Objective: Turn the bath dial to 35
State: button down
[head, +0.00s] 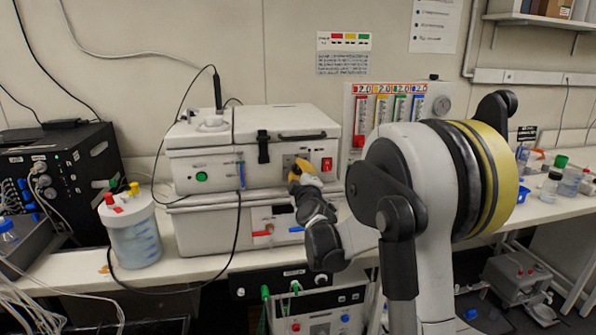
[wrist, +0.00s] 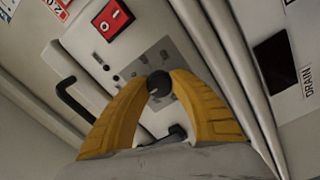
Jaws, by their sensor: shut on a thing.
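The bath dial (wrist: 159,84) is a small dark round knob on a grey panel, seen in the wrist view. The two yellow fingers of my gripper (wrist: 157,90) are closed around it from both sides. In the head view my gripper (head: 299,172) is at the front of the upper white bath unit (head: 215,161), left of the red switch (head: 327,164). The dial is hidden behind the fingers there. The red switch also shows in the wrist view (wrist: 113,17). I cannot read the scale or the number at the dial.
A lower white unit (head: 200,232) with red and blue taps is under the bath. A jar with red and yellow caps (head: 133,235) stands to the left, beside a black box (head: 70,175). A dark cable hangs across the front. Coloured flow meters (head: 390,108) are on the wall behind my arm.

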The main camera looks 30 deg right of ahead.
jog(key=c, duration=1.1)
grip_release()
jog(key=v, duration=1.2)
jog(key=shift+f, duration=0.1)
